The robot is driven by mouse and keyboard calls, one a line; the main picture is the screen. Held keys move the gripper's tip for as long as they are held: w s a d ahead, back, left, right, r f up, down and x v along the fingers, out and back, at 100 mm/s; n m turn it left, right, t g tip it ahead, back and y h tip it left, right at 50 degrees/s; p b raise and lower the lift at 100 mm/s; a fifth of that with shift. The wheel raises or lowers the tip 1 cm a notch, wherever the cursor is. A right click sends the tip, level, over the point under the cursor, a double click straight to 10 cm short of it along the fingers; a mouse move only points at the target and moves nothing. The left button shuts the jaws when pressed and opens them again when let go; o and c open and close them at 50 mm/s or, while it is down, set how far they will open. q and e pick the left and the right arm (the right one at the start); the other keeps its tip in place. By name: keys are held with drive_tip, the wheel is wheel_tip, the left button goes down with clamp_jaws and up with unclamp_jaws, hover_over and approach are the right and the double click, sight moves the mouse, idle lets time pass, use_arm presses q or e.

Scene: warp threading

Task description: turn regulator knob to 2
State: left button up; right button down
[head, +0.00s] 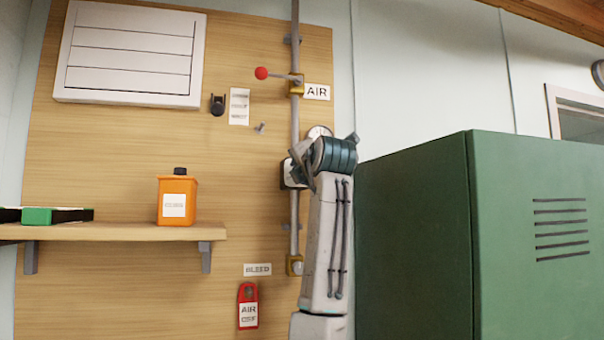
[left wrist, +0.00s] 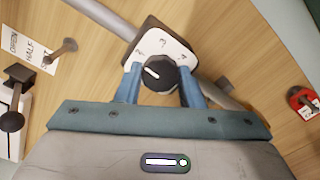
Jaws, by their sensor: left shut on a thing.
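The regulator knob (left wrist: 157,74) is black with a white pointer line, in front of a white dial plate (left wrist: 182,52) with small printed marks. The pointer aims up and left in the left wrist view, toward the leftmost mark; the digits are too blurred to read surely. My left gripper (left wrist: 160,84) is shut on the knob, one blue finger on each side. In the head view, my left gripper (head: 298,168) is at the pipe, below the gauge, and mostly hides the regulator (head: 288,174). My right gripper is not in view.
A vertical pipe (head: 294,125) carries a red-knobbed lever (head: 262,73) by the AIR label (head: 317,92). A round gauge (head: 319,131) sits behind my wrist. A red tag (head: 248,292) hangs below. A green cabinet (head: 415,240) stands close at right; a shelf (head: 120,232) holds an orange bottle (head: 177,198).

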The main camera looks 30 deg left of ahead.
use_arm(q)
drive_tip(key=shift+w+f+n, duration=0.1)
drive_tip(key=shift+f+n, duration=0.15)
drive_tip(key=shift+n, duration=0.05)
idle(0.4)
drive_tip(key=o, duration=0.9)
drive_tip(key=shift+o, duration=0.4)
drive_tip(key=shift+r, duration=0.15)
drive_tip(key=shift+d, duration=0.1)
drive_tip(key=b+v, duration=0.4)
drive_tip(key=v, duration=0.6)
drive_tip(key=shift+s+d, duration=0.25)
drive_tip(key=shift+s, duration=0.05)
